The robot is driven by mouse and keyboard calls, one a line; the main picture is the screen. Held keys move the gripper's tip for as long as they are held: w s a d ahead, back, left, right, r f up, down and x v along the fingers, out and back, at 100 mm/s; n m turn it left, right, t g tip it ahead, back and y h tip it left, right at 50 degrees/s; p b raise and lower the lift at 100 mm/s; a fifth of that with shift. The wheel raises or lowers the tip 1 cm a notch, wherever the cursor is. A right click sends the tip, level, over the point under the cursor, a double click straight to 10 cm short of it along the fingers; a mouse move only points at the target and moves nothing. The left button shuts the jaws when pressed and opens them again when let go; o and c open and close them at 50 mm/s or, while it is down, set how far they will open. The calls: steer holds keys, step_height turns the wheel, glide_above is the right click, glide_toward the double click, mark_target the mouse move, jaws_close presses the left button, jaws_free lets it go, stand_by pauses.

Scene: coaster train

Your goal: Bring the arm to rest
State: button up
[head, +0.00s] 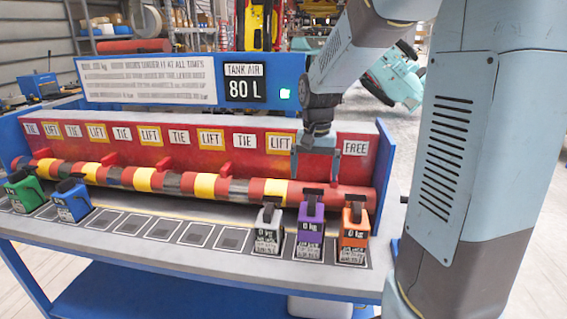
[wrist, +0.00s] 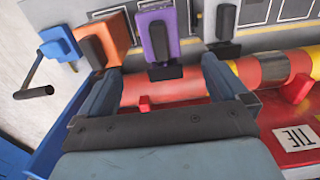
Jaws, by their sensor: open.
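My gripper (head: 316,166) hangs from my arm over the right end of the red and yellow banded roller (head: 258,191), in front of the red panel. Its two fingers point down, spread apart and with nothing between them. In the wrist view the open fingers (wrist: 160,85) show with the roller (wrist: 170,85) below them. A purple weight (head: 311,222) and an orange weight (head: 354,227) stand on the front ledge just beyond the fingers; they also show in the wrist view as the purple block (wrist: 163,38) and the orange block (wrist: 107,37). Whether the fingertips touch the roller cannot be told.
A green weight (head: 23,191) and a blue weight (head: 71,201) stand at the ledge's left. Empty pads lie between. A blue sign board (head: 190,82) rises behind. A crank handle (wrist: 34,92) shows in the wrist view.

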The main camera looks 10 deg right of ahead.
steer(key=s+r+n+t, duration=0.2)
steer(key=s+r, duration=0.3)
steer(key=s, duration=0.5)
steer(key=s+r+n+t, duration=0.2)
steer(key=s+r, duration=0.3)
steer(key=s, duration=0.5)
steer(key=shift+n+t, duration=0.3)
steer(key=shift+t, duration=0.5)
